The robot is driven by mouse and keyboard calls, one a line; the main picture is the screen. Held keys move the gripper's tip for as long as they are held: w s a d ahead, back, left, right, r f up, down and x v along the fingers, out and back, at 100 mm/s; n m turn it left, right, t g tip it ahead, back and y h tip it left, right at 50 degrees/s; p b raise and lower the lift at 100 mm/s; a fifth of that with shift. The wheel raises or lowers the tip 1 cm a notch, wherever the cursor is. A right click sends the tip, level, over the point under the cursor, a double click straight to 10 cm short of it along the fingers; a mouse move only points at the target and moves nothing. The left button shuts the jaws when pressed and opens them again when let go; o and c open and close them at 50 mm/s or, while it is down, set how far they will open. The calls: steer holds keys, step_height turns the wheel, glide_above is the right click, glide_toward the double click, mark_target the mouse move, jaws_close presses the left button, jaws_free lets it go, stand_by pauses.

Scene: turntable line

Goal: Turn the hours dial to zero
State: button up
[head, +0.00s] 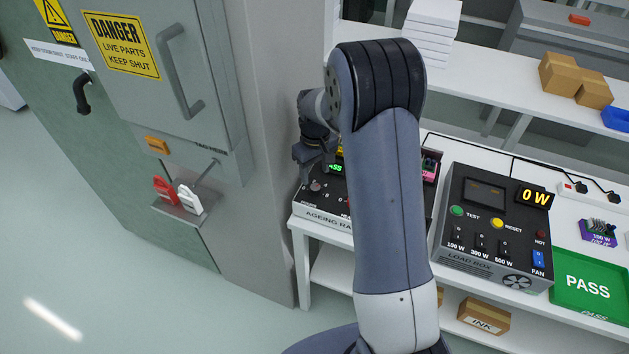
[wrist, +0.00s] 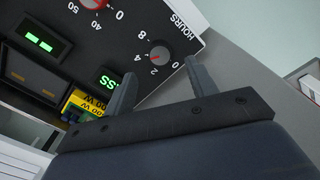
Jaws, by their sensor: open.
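The hours dial (wrist: 160,54) is a small round grey knob on the dark face of the ageing rack (wrist: 215,62), beside the printed word HOURS. Numbers 0, 2 and 4 show around it. Its exact setting is too small to read. My gripper (wrist: 160,70) is open and empty, with one finger to each side of the dial in the wrist view. I cannot tell whether the fingers touch it. In the head view my gripper (head: 313,170) hangs over the left end of the ageing rack (head: 320,222), and my arm hides much of the rack.
A red knob (wrist: 93,3) and green displays (wrist: 39,41) share the panel. A yellow unit (wrist: 85,104) sits near the left finger. The load box (head: 495,235) and green PASS tray (head: 590,282) stand to the right. A grey cabinet (head: 185,85) stands close on the left.

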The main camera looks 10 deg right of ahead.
mark_target(316, 187)
step_height(316, 187, down, 6)
steer(key=shift+r+p, duration=0.15)
steer(key=shift+p, duration=0.3)
steer(key=shift+c, duration=0.2)
steer(key=c, duration=0.9)
steer(key=shift+c, duration=0.2)
